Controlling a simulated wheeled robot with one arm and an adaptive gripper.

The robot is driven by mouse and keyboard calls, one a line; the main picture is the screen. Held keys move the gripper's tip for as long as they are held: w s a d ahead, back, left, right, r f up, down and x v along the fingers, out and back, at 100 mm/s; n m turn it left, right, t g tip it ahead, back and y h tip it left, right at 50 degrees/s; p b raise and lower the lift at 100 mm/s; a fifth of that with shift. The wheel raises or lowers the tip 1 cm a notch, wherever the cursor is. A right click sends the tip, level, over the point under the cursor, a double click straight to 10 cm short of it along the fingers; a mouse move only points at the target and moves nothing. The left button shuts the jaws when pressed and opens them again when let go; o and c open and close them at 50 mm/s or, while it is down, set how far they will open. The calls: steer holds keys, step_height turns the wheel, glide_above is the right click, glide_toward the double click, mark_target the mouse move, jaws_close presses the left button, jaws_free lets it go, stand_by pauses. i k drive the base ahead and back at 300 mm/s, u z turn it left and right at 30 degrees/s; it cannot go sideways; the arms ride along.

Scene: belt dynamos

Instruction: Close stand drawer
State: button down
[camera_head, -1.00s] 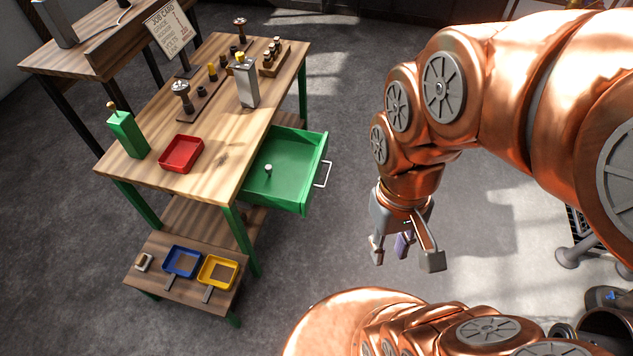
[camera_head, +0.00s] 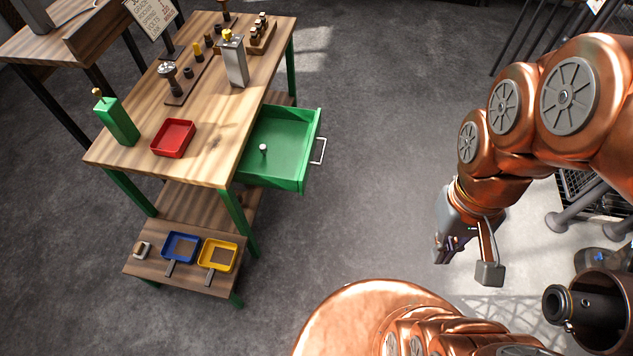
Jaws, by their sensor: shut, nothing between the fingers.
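The green stand drawer (camera_head: 282,142) is pulled out from the right side of the wooden-topped stand (camera_head: 225,115). Its light bar handle (camera_head: 319,151) is on its outer right face. A small pale-topped piece (camera_head: 263,149) stands inside the drawer. My gripper (camera_head: 464,260) hangs to the right of the drawer, clearly apart from the handle, pointing down. It is shut and empty.
The stand's top carries a green bottle-like block (camera_head: 117,121), a red tray (camera_head: 173,138) and a grey canister (camera_head: 235,62). Blue (camera_head: 181,248) and yellow (camera_head: 218,255) trays sit on its lower shelf. Bare floor (camera_head: 385,180) lies between drawer and gripper. A dark cylindrical part (camera_head: 600,312) is at lower right.

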mark_target(290, 135)
steer(key=k, duration=0.7)
steer(key=u, duration=1.1)
steer(key=i, duration=0.5)
